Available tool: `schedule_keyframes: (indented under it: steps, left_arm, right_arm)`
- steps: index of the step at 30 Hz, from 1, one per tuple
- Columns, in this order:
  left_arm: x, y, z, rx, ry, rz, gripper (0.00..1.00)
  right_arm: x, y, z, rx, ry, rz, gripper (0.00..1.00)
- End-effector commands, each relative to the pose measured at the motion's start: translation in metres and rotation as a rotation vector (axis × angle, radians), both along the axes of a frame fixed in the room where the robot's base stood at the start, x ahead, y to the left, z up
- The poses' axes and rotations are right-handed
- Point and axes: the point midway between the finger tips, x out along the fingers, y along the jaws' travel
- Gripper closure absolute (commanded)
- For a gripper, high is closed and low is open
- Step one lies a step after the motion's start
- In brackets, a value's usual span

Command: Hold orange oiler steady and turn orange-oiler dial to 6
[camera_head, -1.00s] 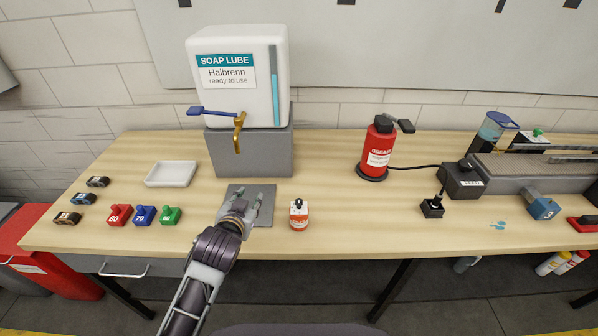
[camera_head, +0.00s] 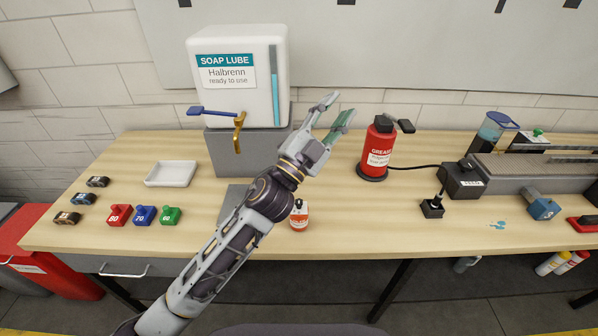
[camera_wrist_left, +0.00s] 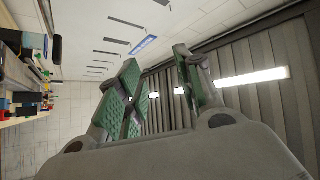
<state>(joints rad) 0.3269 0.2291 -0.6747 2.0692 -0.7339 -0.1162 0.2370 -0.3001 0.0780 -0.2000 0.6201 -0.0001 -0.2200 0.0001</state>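The orange oiler (camera_head: 299,217), a small bottle with an orange body and white label, stands upright near the front of the workbench. My left forearm passes close beside it and partly covers its left side in the head view. Its dial cannot be made out. My left gripper (camera_head: 336,112) is raised above and behind the oiler, pointing up and to the right, with its green-padded fingers apart and nothing between them. The wrist view also shows the left gripper (camera_wrist_left: 160,95) open and empty, facing walls and ceiling. My right gripper does not show.
A red grease can (camera_head: 378,152) stands right of the left gripper. The soap lube tank (camera_head: 250,95) on its grey block is to the left. A white tray (camera_head: 171,174) and red, blue and green blocks (camera_head: 144,215) lie left.

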Motion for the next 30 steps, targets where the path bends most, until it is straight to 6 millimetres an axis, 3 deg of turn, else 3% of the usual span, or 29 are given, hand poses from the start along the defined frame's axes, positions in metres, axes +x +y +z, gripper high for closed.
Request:
schedule_keyframes:
  steps: [7, 14, 21, 30]
  left_arm:
    - [-0.039, -0.056, 0.024, 0.134, -0.243, -0.175, 0.64]
    - [-0.078, -0.1, 0.022, 0.289, -0.443, -0.341, 0.64]
    - [-0.113, -0.132, -0.003, 0.486, -0.625, -0.515, 0.64]
    - [-0.136, -0.148, -0.056, 0.781, -0.799, -0.723, 0.64]
  right_arm:
    - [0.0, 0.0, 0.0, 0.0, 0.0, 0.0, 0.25]
    - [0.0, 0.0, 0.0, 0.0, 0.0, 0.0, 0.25]
    - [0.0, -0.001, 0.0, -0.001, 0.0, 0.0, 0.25]
    - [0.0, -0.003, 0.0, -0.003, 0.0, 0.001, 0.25]
